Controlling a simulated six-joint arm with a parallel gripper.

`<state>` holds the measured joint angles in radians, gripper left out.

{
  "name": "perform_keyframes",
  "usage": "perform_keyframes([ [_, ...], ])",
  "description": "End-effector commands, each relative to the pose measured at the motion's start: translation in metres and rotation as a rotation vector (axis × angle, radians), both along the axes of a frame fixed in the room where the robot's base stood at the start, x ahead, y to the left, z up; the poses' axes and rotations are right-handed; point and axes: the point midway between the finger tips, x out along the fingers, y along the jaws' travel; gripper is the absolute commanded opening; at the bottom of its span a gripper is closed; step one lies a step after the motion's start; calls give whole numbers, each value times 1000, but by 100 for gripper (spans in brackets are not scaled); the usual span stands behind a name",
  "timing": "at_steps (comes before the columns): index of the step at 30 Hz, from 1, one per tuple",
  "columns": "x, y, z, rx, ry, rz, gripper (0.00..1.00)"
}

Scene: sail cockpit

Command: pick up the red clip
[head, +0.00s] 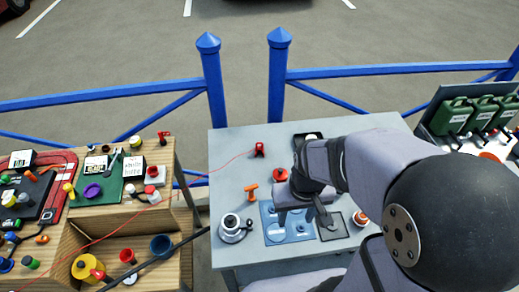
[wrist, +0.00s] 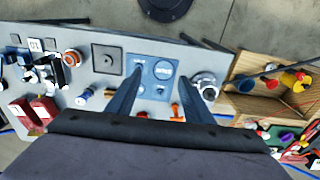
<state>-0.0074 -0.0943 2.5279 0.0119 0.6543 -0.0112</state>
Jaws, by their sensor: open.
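The red clip (head: 259,149) stands near the far left part of the grey table (head: 230,178) in the head view, with a thin red line running from it to the left. I cannot make it out in the wrist view, where my wrist hides that part of the table. My gripper (head: 303,212) hangs over the near middle of the table, nearer and to the right of the clip. In the wrist view my gripper (wrist: 160,72) has its two dark fingers wide apart. Nothing is between the fingertips, and the blue panel lies below them.
An orange T-handle (head: 251,191), a red knob (head: 281,175) and a silver winch (head: 232,228) stand near the blue panel (head: 270,236). A dark tray (head: 299,141) is right of the clip. A cluttered wooden bench (head: 172,180) stands left. A blue railing (head: 276,90) runs behind.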

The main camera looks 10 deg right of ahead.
Motion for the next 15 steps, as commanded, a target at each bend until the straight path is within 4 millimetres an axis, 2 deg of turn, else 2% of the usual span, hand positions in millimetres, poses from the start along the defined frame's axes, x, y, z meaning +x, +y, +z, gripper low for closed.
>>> perform_keyframes([
  [1,16,3,-13,5,-31,3,47],
  [2,27,4,-19,8,-55,4,47],
  [5,78,11,-42,21,-168,8,47],
  [12,232,30,-105,33,-543,5,47],
  [15,290,35,-128,21,-707,-4,47],
])
